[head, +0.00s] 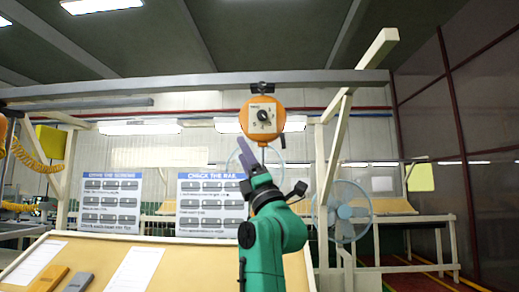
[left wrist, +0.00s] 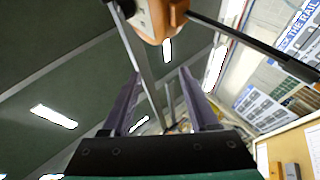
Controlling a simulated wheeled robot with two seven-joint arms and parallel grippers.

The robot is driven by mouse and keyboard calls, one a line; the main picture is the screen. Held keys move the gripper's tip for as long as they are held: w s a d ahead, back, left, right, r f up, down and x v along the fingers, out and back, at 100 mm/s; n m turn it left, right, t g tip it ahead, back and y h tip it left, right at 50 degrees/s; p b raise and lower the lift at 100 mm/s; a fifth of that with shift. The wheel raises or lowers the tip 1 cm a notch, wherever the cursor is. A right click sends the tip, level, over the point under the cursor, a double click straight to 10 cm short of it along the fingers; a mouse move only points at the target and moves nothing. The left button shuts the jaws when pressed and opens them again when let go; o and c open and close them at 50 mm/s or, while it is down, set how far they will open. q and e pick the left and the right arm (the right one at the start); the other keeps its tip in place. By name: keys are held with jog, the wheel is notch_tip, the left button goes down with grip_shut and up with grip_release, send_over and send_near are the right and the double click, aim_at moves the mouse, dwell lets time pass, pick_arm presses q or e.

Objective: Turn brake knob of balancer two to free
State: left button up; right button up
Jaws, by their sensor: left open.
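One orange balancer (head: 276,108) hangs from the overhead rail, with a pale dial plate and a dark round knob (head: 262,115) facing me. The plate's small markings are too small to read surely, so I cannot tell the knob's setting or the balancer's number. My left gripper (head: 244,145) points up, just below and left of the balancer in the head view. In the left wrist view its two purple fingers (left wrist: 160,74) are apart with nothing between them, and the balancer (left wrist: 173,18) is at the top edge, beyond the fingertips. My right gripper is in neither view.
The grey rail (head: 180,84) runs across above, on a pale wooden frame (head: 322,180). Two boards with printed panels (head: 110,203) stand behind at left. A fan (head: 350,212) stands at right. A sloped tan board (head: 110,260) with sheets and small blocks lies at front left.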

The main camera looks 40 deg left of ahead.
pick_arm(q)
jog(key=s+a+r+n+h, duration=0.2)
jog(key=s+a+r+h, duration=0.1)
jog(key=a+r+h, duration=0.1)
jog(key=m+t+h, duration=1.1)
jog(key=t+h, duration=0.2)
jog(key=h, duration=0.3)
send_near(261, 86)
jog(key=shift+n, duration=0.3)
jog(key=p+x, duration=0.2)
jog(key=p, duration=0.1)
jog(key=p+x, duration=0.2)
jog(key=p, duration=0.1)
jog(key=p+x, duration=0.2)
jog(key=p, duration=0.1)
jog(key=shift+w+r, duration=0.1)
jog(key=shift+r, duration=0.25)
jog(key=shift+w+a, duration=0.25)
jog(key=shift+w, duration=0.35)
jog(key=shift+w+f, duration=0.15)
jog(key=shift+w, duration=0.05)
grip_shut()
